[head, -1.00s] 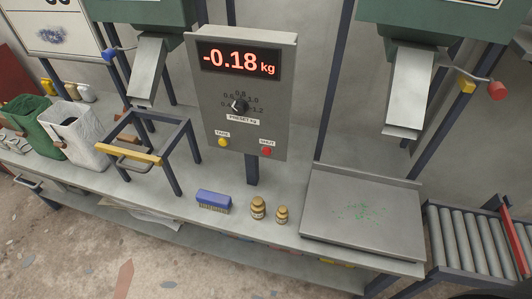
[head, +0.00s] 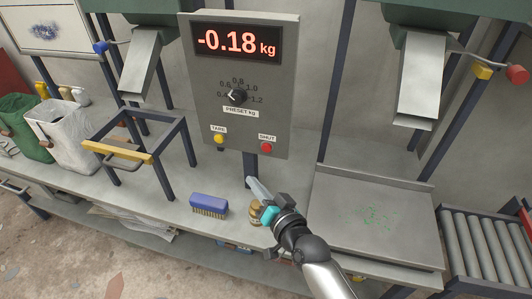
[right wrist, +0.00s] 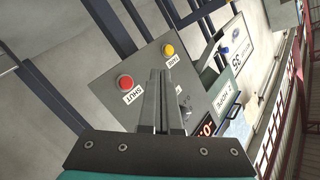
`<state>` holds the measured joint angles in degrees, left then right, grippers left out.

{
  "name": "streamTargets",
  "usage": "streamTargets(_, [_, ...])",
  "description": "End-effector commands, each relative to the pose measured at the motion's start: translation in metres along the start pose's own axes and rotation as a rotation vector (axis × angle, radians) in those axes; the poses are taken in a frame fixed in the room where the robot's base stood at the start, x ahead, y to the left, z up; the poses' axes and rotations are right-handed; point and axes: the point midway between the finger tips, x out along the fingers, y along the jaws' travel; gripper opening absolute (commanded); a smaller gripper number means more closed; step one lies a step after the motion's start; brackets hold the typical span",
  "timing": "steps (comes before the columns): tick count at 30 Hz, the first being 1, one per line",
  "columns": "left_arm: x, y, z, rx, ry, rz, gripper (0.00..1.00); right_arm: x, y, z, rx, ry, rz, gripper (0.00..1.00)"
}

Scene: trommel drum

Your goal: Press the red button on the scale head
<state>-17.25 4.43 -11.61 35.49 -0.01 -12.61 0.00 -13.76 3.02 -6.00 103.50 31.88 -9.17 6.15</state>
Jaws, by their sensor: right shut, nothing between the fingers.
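The grey scale head (head: 240,85) stands on a dark post above the bench and its display reads -0.18 kg. The red button (head: 266,147), labelled SHUT, is at its lower right, and the yellow button (head: 218,139), labelled TARE, is at its lower left. My right gripper (head: 251,182) is shut and empty, below the red button and apart from it. In the right wrist view the red button (right wrist: 125,82) shows to the left of my shut fingers (right wrist: 160,75), and the yellow button (right wrist: 168,50) shows just beyond their tips. My left gripper is not in view.
A blue brush (head: 209,204) lies on the bench (head: 170,210) left of my right gripper. A brass weight (head: 256,210) stands partly hidden behind my gripper. The flat scale plate (head: 365,215) is to the right, with a metal chute (head: 420,80) above.

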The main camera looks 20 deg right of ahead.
Motion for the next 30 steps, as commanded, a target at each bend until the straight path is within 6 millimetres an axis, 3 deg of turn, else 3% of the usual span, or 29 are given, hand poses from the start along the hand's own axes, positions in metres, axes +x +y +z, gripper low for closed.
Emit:
streamTargets(14, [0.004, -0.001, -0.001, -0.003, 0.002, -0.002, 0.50, 0.006, 0.004, -0.004, -0.002, 0.004, -0.002, 0.00])
streamTargets(23, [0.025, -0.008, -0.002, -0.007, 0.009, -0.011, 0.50, 0.034, 0.025, -0.023, -0.003, 0.005, -0.002, 0.00])
streamTargets(30, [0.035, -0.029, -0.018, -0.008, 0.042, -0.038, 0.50, 0.053, 0.039, -0.038, -0.003, 0.002, -0.001, 0.00])
